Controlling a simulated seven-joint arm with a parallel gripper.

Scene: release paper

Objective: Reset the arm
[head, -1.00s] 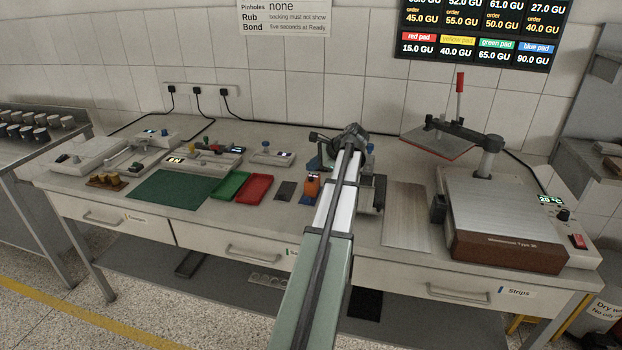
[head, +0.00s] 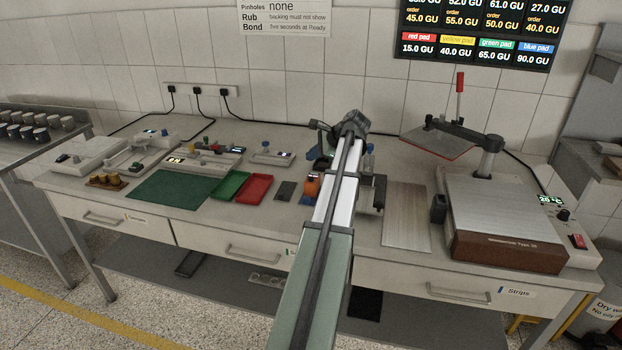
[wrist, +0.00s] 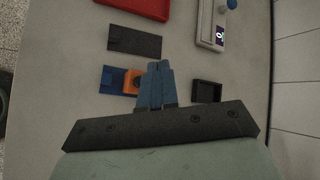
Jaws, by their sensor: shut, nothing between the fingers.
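My gripper (wrist: 158,66) shows in the wrist view as two blue-grey fingers held together, with nothing between them. It is above the bench (wrist: 70,70), over or near an orange block (wrist: 131,81) on a blue plate (wrist: 110,80). I cannot tell its exact height. In the head view my arm reaches over the middle of the bench and mostly hides the gripper. The orange block also shows there (head: 312,184), just left of my arm.
A red tray (head: 254,188) and a green tray (head: 230,184) lie left of my arm beside a green mat (head: 172,190). A metal plate (head: 406,215) and a press (head: 507,215) with a red-handled lever (head: 460,84) stand to the right. A dark box (wrist: 207,92) is near the fingers.

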